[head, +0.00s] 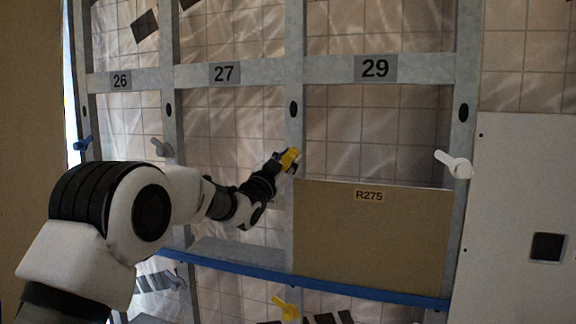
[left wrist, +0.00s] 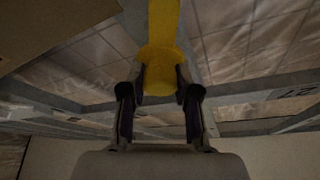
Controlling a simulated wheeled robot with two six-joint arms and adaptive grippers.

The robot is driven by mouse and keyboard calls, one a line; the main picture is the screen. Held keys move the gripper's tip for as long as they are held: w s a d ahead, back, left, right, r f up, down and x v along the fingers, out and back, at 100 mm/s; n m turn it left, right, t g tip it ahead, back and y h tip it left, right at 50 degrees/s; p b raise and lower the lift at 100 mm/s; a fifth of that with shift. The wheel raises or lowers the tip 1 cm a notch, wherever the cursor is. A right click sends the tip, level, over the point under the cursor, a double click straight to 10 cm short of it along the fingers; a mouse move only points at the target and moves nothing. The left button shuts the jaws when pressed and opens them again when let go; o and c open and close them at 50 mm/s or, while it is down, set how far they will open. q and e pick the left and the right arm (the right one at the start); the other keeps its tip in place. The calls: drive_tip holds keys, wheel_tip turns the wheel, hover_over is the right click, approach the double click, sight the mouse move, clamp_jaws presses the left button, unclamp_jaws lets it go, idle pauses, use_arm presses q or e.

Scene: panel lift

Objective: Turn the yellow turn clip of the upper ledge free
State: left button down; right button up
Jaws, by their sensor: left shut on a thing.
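The yellow turn clip (head: 290,159) sits on the grey upright between bays 27 and 29, by the top left corner of the brown panel R275 (head: 372,232). My left gripper (head: 284,163) is at this clip with its fingers shut on it. In the left wrist view the yellow clip (left wrist: 158,72) stands between the two dark fingers of the gripper (left wrist: 158,100). The clip's far end runs up out of that picture. The fingers hide part of the clip in the head view. My right gripper is not in view.
A blue ledge (head: 300,280) runs below the panel, with another yellow clip (head: 285,308) under it. A white clip (head: 453,164) is on the right upright; a grey clip (head: 161,147) and a blue clip (head: 83,143) are at left. A white panel (head: 520,200) stands at right.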

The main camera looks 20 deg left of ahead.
use_arm(q)
drive_tip(key=m+h, duration=0.1)
drive_tip(key=m, duration=0.1)
drive_tip(key=shift+m+g, duration=0.3)
drive_tip(key=shift+g, duration=0.1)
drive_tip(key=shift+m+g+h, duration=0.3)
drive_tip(key=shift+m+h, duration=0.2)
drive_tip(key=shift+m, duration=0.6)
drive_tip(key=m, duration=0.2)
drive_tip(key=m+g+p, duration=0.1)
drive_tip(key=m, duration=0.1)
drive_tip(key=shift+g+h, duration=0.3)
drive_tip(key=shift+h, duration=0.1)
drive_tip(key=m+p, duration=0.1)
drive_tip(key=m, duration=0.1)
drive_tip(key=m+g+p, duration=0.1)
drive_tip(key=m, duration=0.1)
drive_tip(key=shift+d+g, duration=0.1)
drive_tip(key=shift+g, duration=0.2)
drive_tip(key=m+g+p, duration=0.1)
drive_tip(key=m+p, duration=0.1)
drive_tip(key=m, duration=0.1)
drive_tip(key=shift+m, duration=0.3)
drive_tip(key=shift+f+m+g+y+p, duration=0.2)
drive_tip(key=shift+m+g+y+p, duration=0.3)
drive_tip(key=shift+m+p, duration=0.65)
drive_tip(key=shift+f+m, duration=0.1)
drive_tip(key=shift+m, duration=0.35)
drive_tip(key=shift+f+g+y, duration=0.1)
drive_tip(key=shift+g+y, duration=0.2)
